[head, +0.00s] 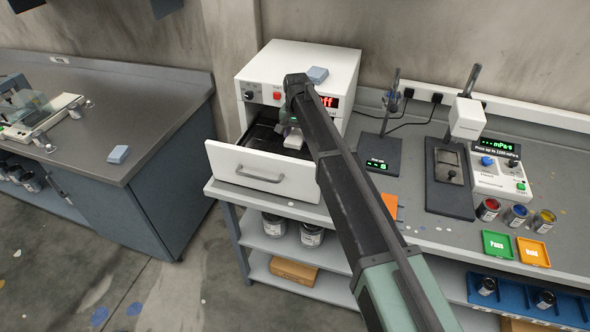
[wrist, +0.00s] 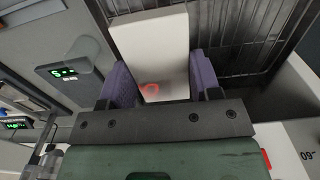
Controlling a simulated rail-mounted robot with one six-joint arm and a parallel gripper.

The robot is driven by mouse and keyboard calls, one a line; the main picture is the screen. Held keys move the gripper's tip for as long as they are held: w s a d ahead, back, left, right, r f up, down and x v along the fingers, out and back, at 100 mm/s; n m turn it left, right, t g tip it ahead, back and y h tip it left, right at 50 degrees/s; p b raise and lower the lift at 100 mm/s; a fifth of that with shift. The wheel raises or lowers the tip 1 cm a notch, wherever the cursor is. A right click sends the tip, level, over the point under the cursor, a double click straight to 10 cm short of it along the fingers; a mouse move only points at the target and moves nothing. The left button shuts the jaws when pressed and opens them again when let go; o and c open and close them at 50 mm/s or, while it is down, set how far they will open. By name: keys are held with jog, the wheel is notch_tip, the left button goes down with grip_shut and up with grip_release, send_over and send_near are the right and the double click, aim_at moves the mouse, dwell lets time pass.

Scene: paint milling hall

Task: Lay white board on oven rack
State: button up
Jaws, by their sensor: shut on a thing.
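The white board (wrist: 150,45) is gripped between the purple finger pads of my gripper (wrist: 152,88) in the wrist view. It has a red ring-like mark near the gripper end. In the head view a small part of the board (head: 294,139) shows beside my arm, over the open oven drawer. The dark wire oven rack (wrist: 235,35) lies beside and beyond the board in the wrist view. In the head view the rack (head: 262,137) shows inside the pulled-out drawer. I cannot tell whether the board touches the rack. My arm hides part of the oven and drawer.
The white oven (head: 300,62) has a red display and a blue block on top. Its drawer front (head: 262,174) with handle stands out over the bench edge. Right of my arm are a stand (head: 378,155), a tester (head: 450,175), paint pots, and Pass and Hold trays.

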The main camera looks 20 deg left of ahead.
aim_at(296, 135)
notch_tip(296, 135, down, 10)
jog(key=b, duration=0.7)
jog(key=shift+r, duration=0.4)
jog(key=shift+c, duration=0.4)
jog(key=shift+f, duration=0.25)
jog(key=o, duration=1)
notch_tip(296, 135, up, 13)
jog(key=p, duration=1.2)
jog(key=shift+f+p, duration=0.1)
jog(key=shift+p, duration=0.25)
jog(key=shift+f, duration=0.15)
